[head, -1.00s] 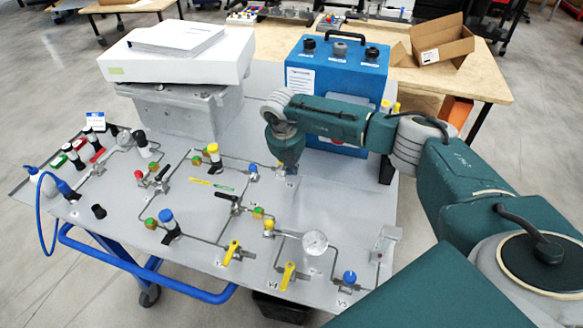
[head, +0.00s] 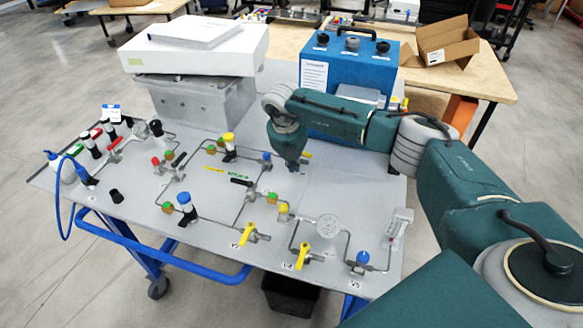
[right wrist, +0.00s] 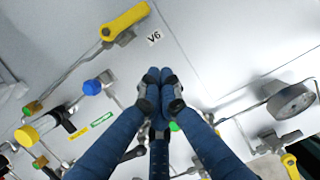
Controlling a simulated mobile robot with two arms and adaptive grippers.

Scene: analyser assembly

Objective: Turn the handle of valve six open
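Valve six has a yellow lever handle (right wrist: 125,20), at the top left of the right wrist view beside the printed V6 label (right wrist: 154,38). The handle slants up to the right, roughly in line with the pipe below it. In the head view only a small yellow piece of it (head: 306,154) shows behind my right gripper (head: 296,168). My right gripper's blue fingers, seen in the right wrist view (right wrist: 159,78), are together at their dark tips, with nothing visible between them. They are apart from the handle in that view. My left gripper is not in view.
A blue-knobbed valve (right wrist: 92,87) and a black-yellow fitting (right wrist: 40,129) are near the fingers. A round gauge (right wrist: 292,101) is at right. A blue case (head: 345,75) and grey box (head: 195,105) stand at the panel's back. Other valves and pipes cover the panel's front (head: 320,300).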

